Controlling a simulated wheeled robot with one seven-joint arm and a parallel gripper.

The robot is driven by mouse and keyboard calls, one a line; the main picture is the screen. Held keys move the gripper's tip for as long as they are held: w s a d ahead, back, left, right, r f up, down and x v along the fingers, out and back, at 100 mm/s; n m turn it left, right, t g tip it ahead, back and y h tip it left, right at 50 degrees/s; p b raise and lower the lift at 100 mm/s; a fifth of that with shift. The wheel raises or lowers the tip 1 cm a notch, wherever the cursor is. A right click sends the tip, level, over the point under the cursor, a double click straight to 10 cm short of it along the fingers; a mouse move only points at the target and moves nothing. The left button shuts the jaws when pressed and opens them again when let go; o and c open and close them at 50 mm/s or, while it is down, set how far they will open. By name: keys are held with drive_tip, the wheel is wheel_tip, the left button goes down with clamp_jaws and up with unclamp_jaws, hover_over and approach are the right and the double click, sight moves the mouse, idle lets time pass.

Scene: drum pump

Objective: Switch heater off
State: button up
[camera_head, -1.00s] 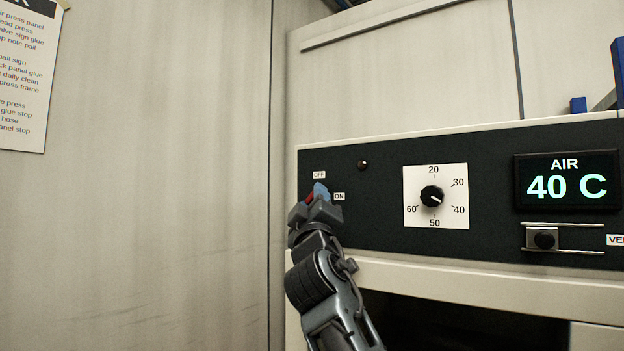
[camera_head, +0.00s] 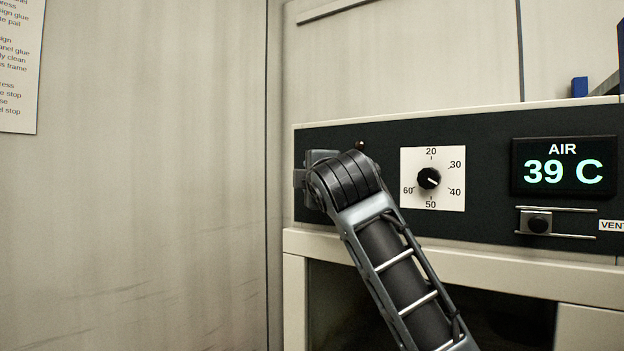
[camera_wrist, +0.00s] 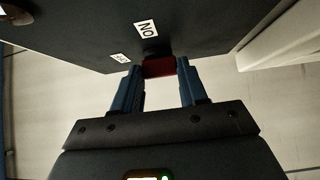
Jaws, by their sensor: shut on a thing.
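In the wrist view, a red switch handle (camera_wrist: 158,67) stands out from the dark panel, between the two blue fingers of my gripper (camera_wrist: 160,72), which is shut on it. The ON label (camera_wrist: 147,29) is on the panel beyond the handle, and the OFF label (camera_wrist: 120,57) is to its left. In the head view, my gripper and wrist (camera_head: 318,178) cover the switch and both labels. The exact angle of the handle is hard to tell.
Right of my arm on the heater panel (camera_head: 480,160) are a numbered dial (camera_head: 429,178), an AIR display (camera_head: 563,166) reading 39 C and a vent slider (camera_head: 538,223). A small lamp (camera_head: 360,145) sits just above my wrist. Bare wall (camera_head: 160,180) lies to the left.

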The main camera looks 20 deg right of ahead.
idle(0.6)
drive_tip(key=o, duration=1.1)
drive_tip(key=shift+c, duration=0.2)
drive_tip(key=shift+s, duration=0.1)
drive_tip(key=s+a+b, duration=0.1)
drive_tip(key=s+b, duration=0.1)
drive_tip(key=s, duration=0.5)
drive_tip(key=shift+s, duration=0.25)
